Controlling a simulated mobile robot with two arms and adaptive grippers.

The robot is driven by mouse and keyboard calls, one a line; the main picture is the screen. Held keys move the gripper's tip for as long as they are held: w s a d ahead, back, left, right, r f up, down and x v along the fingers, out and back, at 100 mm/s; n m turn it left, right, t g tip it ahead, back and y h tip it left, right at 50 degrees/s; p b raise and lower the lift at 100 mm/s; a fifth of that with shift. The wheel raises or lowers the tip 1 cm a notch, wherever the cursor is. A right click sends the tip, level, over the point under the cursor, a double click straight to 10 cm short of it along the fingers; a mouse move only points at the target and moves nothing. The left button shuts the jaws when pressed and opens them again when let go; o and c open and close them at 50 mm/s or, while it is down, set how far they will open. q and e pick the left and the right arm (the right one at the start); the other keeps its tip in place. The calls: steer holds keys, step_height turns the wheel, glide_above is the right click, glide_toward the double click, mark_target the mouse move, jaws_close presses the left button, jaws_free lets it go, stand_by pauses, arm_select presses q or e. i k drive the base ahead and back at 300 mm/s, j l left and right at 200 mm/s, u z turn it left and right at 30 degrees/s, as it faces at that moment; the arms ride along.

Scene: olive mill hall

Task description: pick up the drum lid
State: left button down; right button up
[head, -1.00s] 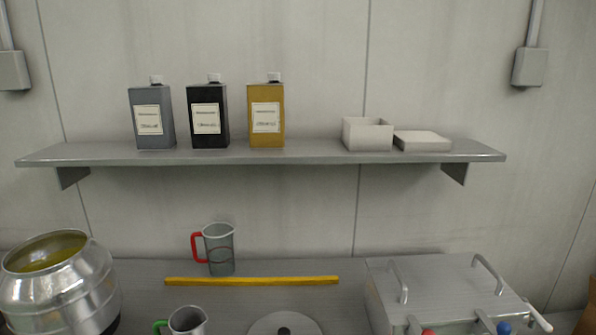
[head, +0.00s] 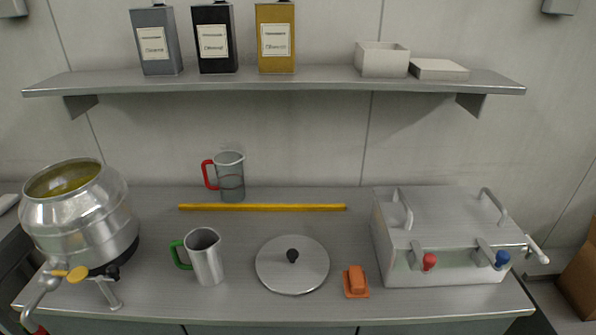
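The drum lid (head: 310,264) is a round, flat grey metal disc with a black knob (head: 292,255) at its middle. It lies on the workbench (head: 345,230), right of the green-handled jug and left of an orange block. The open metal drum (head: 80,215) stands at the left end of the bench, with yellow-green contents showing and a spout with a yellow handle low at its front. Neither of my grippers shows in the head view.
A green-handled jug (head: 207,259) and an orange block (head: 356,281) flank the lid. Behind are a yellow bar (head: 262,208) and a red-handled jug (head: 232,177). A metal box with handles (head: 440,240) fills the right end. A shelf (head: 300,83) with canisters hangs above.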

mark_target(288, 264)
steer(key=u, duration=1.4)
steer(key=z, duration=1.25)
steer(key=k+j+u, duration=0.3)
steer(key=u, duration=0.15)
steer(key=k+j+u, duration=0.45)
steer(key=i+j, duration=0.05)
